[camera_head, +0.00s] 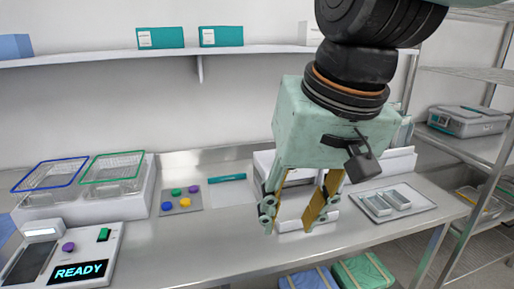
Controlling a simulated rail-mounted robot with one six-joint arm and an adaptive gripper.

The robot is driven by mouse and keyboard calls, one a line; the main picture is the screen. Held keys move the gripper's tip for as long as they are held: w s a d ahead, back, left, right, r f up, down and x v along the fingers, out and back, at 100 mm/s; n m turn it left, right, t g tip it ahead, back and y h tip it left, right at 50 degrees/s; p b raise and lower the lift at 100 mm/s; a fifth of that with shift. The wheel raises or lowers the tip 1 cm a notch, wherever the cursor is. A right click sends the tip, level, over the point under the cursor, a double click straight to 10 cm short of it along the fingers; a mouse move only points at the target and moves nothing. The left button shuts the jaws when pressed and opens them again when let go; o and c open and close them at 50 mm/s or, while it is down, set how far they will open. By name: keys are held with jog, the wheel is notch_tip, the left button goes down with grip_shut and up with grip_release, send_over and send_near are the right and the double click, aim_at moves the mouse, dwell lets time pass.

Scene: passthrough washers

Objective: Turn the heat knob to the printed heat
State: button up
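A white device (108,258) stands at the lower left of the counter. It has a round purple knob (68,246), a green switch (103,234), a dark panel and a black display (79,271) reading "READY". The purple knob is the only knob I see on it; its pointer angle and any printed heat value are too small to read. A pale block (42,230) at its back left may carry print, but I cannot read it. My gripper (288,222) is open, its fingers pointing down, empty, well to the right of the device.
Blue-rimmed (50,174) and green-rimmed baskets (112,167) stand behind the device. A grey plate (181,210) with several coloured discs and a teal strip (227,177) lie mid-counter. The counter between device and gripper is mostly clear.

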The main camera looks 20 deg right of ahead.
jog(key=w+d+r+m+p, duration=0.2)
jog(key=w+d+m+p, duration=0.1)
jog(key=w+d+m, duration=0.4)
jog(key=w+d+r+m+y+p, duration=0.1)
jog(key=w+d+r+m+p, duration=0.2)
jog(key=w, duration=0.7)
jog(key=w+d+r+m+p, duration=0.1)
jog(key=w+d+m+p, duration=0.25)
jog(key=w+d, duration=0.4)
jog(key=w+d+f+m+p, duration=0.3)
jog(key=w+d+m, duration=0.1)
jog(key=d, duration=0.6)
jog(key=w+d+f+m+p, duration=0.3)
jog(key=w+d+m, duration=0.1)
jog(key=d, duration=0.6)
jog(key=w+d+f+m+p, duration=0.3)
jog(key=d+m, duration=0.3)
jog(key=d, duration=0.4)
jog(key=shift+w+d+f+t+y, duration=0.2)
jog(key=shift+w+f+t+y, duration=0.15)
jog(key=shift+w, duration=0.4)
jog(key=shift+a+f, duration=0.1)
jog(key=shift+f, duration=0.1)
jog(key=shift+b+x, duration=0.3)
jog(key=shift+x, duration=6.35)
jog(key=shift+s+f, duration=0.1)
